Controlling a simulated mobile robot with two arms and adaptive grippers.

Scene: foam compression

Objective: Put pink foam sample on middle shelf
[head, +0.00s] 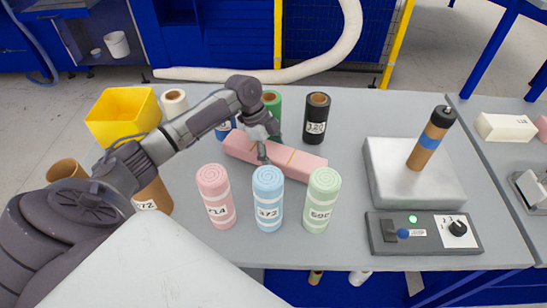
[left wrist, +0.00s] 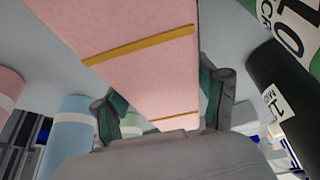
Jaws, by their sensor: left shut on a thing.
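The pink foam sample (head: 303,165) is a long pink block with thin yellow bands. It is behind the front row of rolls at the middle of the grey table. My left gripper (head: 265,150) reaches down over the block's middle and is shut on it. In the left wrist view the block (left wrist: 130,85) sits between the two fingers (left wrist: 163,107), one on each side. I cannot tell whether the block touches the table. My right gripper is not in view, and I cannot make out the middle shelf.
Pink (head: 215,197), blue (head: 268,198) and green (head: 322,200) foam rolls stand in front of the block. A black roll (head: 317,118) and a green roll (head: 272,103) stand behind it. A yellow bin (head: 122,116) is at back left, a metal plate (head: 390,180) at right.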

